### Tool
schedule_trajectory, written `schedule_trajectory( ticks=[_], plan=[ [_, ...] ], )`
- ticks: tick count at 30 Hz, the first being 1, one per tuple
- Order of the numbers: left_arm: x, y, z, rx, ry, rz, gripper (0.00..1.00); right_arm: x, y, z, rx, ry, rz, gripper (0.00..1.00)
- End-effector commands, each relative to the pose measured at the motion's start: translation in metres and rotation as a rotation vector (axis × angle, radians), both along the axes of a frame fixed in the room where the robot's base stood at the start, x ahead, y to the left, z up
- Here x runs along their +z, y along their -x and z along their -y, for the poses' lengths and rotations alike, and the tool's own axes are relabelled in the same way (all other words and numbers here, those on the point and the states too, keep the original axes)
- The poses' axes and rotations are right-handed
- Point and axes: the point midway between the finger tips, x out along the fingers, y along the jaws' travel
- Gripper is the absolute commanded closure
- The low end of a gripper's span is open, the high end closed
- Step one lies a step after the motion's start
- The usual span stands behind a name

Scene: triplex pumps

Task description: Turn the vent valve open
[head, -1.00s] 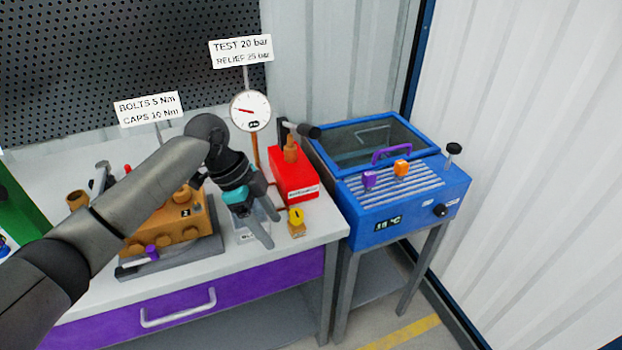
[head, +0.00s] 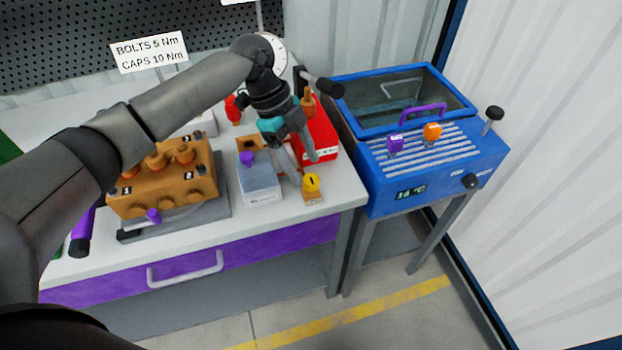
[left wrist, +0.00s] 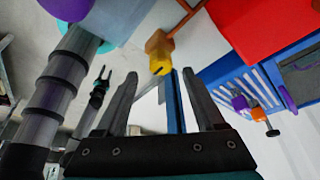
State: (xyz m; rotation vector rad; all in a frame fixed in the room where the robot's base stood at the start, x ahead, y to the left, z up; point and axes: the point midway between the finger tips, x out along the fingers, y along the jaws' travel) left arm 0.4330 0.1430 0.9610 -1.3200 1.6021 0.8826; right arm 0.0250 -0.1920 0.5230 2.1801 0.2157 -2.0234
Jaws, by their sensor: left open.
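The vent valve appears to be the yellow round knob (head: 311,183) on a small brass block at the front right of the bench. It also shows in the left wrist view (left wrist: 160,64), ahead of the fingertips and between their lines. My left gripper (head: 299,156) is open and empty, above the bench just behind the knob and apart from it. Its two fingers (left wrist: 160,80) are spread in the left wrist view. My right gripper is not in the head view.
A red box (head: 320,145) stands behind the knob, close to my left fingers. A grey container with a purple top (head: 259,182) is to the left. The orange pump block (head: 165,180) is farther left. A blue bath (head: 430,165) stands to the right.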

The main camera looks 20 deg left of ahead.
Motion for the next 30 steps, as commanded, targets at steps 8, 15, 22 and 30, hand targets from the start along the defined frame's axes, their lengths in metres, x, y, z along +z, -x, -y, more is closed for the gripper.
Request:
schedule_trajectory(
  ticks=[8,15,22,30],
  plan=[
    [-0.039,0.003,0.015,0.001,-0.001,-0.001,0.29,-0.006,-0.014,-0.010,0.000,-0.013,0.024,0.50],
    [-0.046,0.003,0.018,0.002,-0.001,0.002,0.29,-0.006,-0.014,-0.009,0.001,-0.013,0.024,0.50],
    [-0.046,0.003,0.018,0.001,-0.001,0.001,0.36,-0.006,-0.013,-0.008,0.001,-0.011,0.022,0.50],
    [-0.045,0.003,0.018,0.001,-0.001,0.001,0.66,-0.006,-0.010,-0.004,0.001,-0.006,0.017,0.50]
  ],
)
